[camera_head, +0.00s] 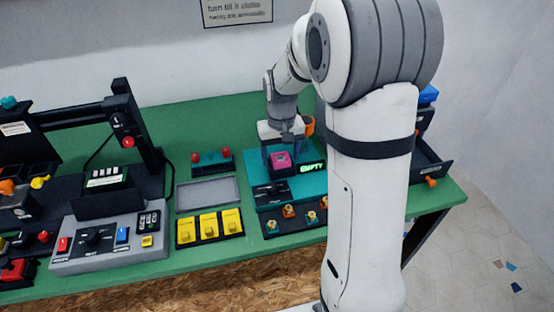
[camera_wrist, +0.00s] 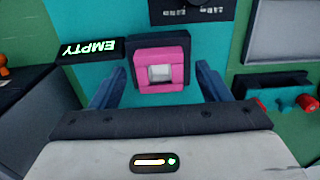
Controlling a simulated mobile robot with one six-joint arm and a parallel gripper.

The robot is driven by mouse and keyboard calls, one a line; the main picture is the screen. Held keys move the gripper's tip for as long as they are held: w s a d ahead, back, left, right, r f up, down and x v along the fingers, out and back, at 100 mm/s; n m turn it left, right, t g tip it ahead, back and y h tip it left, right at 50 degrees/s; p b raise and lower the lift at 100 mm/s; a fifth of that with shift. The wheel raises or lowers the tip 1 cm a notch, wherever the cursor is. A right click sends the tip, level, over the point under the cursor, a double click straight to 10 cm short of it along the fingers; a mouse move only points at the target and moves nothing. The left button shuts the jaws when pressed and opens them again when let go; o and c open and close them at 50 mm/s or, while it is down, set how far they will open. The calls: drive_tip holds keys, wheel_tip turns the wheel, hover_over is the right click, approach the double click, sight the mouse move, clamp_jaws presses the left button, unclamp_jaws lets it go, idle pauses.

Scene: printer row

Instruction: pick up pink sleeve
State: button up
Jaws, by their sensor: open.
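The pink sleeve (camera_head: 281,160) is a square pink ring around a pale centre. It sits on a dark square base on a teal panel (camera_head: 263,196). In the wrist view the pink sleeve (camera_wrist: 160,83) is near the top middle, between the fingers. My gripper (camera_head: 281,150) is over the panel, pointing down. In the wrist view its two blue-grey fingers (camera_wrist: 163,85) stand apart on either side of the sleeve, with gaps showing. The lower part of the sleeve's base is partly hidden.
A lit "EMPTY" sign (camera_wrist: 90,49) is beside the sleeve. An empty grey tray (camera_head: 208,192), a unit with red knobs (camera_head: 212,160) and yellow blocks (camera_head: 209,226) stand left of the panel. Several small parts (camera_head: 290,211) lie in front. My arm hides the table's right part.

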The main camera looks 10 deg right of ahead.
drive_tip(key=shift+c, duration=0.2)
drive_tip(key=c, duration=1)
